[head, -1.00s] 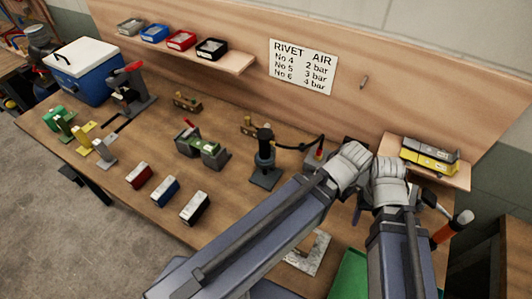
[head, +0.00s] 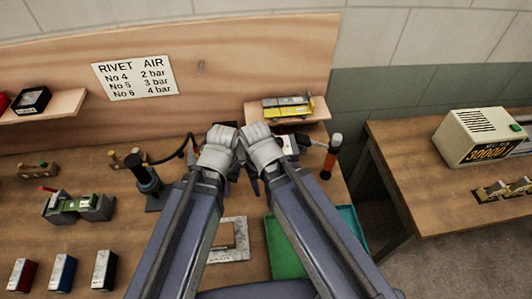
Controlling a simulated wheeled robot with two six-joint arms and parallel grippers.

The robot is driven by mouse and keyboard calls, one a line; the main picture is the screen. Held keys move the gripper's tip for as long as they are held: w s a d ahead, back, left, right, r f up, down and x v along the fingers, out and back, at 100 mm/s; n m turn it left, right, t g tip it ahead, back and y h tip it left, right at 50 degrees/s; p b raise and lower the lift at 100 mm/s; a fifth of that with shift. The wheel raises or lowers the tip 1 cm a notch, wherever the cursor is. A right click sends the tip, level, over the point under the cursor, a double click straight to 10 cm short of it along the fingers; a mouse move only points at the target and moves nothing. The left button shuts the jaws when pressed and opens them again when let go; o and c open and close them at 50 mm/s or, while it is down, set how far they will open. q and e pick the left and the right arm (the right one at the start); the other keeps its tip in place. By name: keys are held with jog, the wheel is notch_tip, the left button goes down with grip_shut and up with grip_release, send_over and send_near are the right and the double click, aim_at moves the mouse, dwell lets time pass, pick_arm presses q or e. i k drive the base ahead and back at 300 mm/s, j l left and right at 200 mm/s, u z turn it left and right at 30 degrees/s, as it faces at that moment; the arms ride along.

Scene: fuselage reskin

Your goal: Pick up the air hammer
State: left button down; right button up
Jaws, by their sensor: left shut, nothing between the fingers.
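A black upright tool (head: 147,178) stands on a dark base left of my arms in the head view, with a black hose curving from its top to the right. It looks like the air hammer, but I cannot be sure. My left gripper (head: 228,176) is shut and empty, to the right of this tool and apart from it; its fingertips are mostly hidden by the wrists. My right gripper (head: 253,184) is close beside it, and its fingers are too hidden to judge. The far end of the hose is behind my wrists.
An orange-handled tool (head: 331,155) stands right of my wrists. A green tray (head: 285,250) and a metal plate (head: 234,240) lie beneath my arms. A small shelf (head: 315,113) holds yellow and grey parts. A second bench (head: 430,185) stands right, across a gap.

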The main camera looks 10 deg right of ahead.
aim_at(134, 162)
jog(key=k+z, duration=0.45)
jog(key=k, duration=0.95)
jog(key=i, duration=0.45)
